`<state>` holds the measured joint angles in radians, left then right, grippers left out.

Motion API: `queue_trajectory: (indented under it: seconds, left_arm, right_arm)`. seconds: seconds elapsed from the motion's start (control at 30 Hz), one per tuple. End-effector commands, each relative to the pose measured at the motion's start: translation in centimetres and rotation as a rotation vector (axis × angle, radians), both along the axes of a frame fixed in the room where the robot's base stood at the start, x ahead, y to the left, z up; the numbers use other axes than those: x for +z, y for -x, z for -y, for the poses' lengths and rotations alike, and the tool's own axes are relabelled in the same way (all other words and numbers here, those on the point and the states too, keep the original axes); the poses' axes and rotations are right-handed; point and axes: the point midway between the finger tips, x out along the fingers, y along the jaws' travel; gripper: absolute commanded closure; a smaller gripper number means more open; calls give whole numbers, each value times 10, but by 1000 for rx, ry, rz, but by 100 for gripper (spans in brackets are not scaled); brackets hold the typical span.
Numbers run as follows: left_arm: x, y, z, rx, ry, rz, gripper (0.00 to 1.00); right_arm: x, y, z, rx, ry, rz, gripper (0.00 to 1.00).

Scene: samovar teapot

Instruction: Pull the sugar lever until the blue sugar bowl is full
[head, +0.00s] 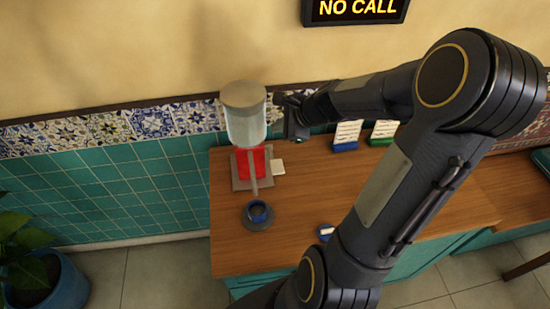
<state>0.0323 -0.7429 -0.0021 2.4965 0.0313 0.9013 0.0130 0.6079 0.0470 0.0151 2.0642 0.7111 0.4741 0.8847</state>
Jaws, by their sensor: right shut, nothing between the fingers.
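The sugar dispenser (245,120) stands at the left end of the wooden counter, with a grey lid, a clear container, a red panel (244,163) and a grey spout pointing down. A small pale piece (278,166) sticks out at its right side; I cannot tell whether it is the sugar lever. The blue sugar bowl (257,211) sits on a dark round base below the spout; its fill level is too small to tell. My right gripper (287,116) is shut and empty, just right of the clear container and above the pale piece. My left gripper is out of view.
Blue and green card holders (346,136) stand at the back of the wooden counter (290,225). A small blue item (325,232) lies partly behind my right arm. A tiled wall is behind, and a potted plant (45,270) is at the far left.

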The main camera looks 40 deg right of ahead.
Motion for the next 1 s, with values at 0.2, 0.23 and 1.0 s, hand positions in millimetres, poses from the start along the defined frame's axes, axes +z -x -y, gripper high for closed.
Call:
queue_trajectory:
  seconds: [0.2, 0.23, 1.0]
  left_arm:
    - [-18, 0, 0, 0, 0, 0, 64]
    - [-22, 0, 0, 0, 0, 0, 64]
    - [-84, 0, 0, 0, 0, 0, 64]
  right_arm:
    - [-19, 1, -1, 1, 0, -1, 100]
    - [-22, 1, -1, 2, 1, 0, 100]
    - [-86, 6, -3, 1, 1, 0, 100]
